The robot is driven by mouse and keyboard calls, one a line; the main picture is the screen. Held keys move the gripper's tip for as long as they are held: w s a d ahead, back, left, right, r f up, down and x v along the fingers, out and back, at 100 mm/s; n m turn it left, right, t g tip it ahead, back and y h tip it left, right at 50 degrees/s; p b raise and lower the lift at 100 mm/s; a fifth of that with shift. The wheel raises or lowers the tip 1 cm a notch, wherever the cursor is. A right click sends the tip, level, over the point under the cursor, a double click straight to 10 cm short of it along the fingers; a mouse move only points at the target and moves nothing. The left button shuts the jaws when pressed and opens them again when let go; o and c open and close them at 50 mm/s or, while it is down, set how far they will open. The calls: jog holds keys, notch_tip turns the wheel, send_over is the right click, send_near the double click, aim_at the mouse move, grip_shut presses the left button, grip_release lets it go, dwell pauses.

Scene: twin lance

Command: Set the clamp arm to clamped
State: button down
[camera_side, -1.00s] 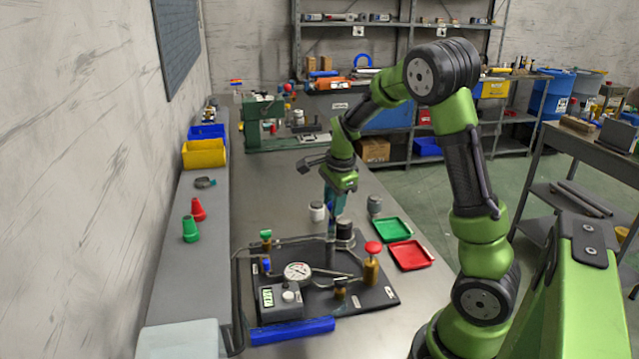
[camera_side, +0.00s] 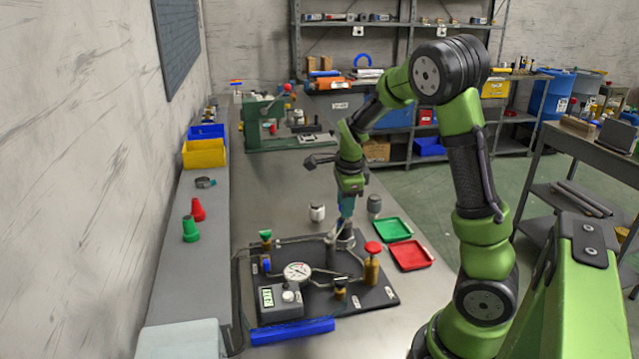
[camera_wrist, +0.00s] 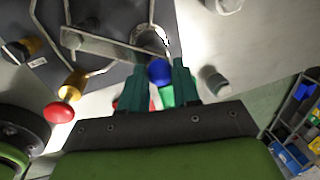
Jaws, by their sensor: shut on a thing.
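The clamp arm (camera_wrist: 105,48) is a grey bar with a blue ball knob (camera_wrist: 159,72) at its end. My gripper (camera_wrist: 158,84) is shut on this knob, one teal finger on each side. In the side view my gripper (camera_side: 346,212) is above the back of the dark fixture plate (camera_side: 378,295), and the bar below it leans. The round clamp seat (camera_side: 345,240) is just beneath, partly covered by the bar and fingers. Whether the bar touches the seat cannot be told.
A red-topped brass valve (camera_side: 373,248) and a dial gauge (camera_side: 298,272) stand on the plate near the clamp. Green (camera_side: 393,229) and red (camera_side: 411,255) trays lie to the right. A white jar (camera_side: 317,212) and a grey jar (camera_side: 374,204) stand behind.

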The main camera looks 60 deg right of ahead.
jog(key=shift+s, duration=0.1)
jog(key=c, duration=0.8)
grip_release()
jog(key=shift+r, duration=0.1)
jog(key=r, duration=0.5)
jog(key=s+a+r, duration=0.1)
jog(key=r, duration=0.5)
jog(key=s+a+r, duration=0.1)
jog(key=r, duration=0.4)
jog(key=shift+a+r, duration=0.2)
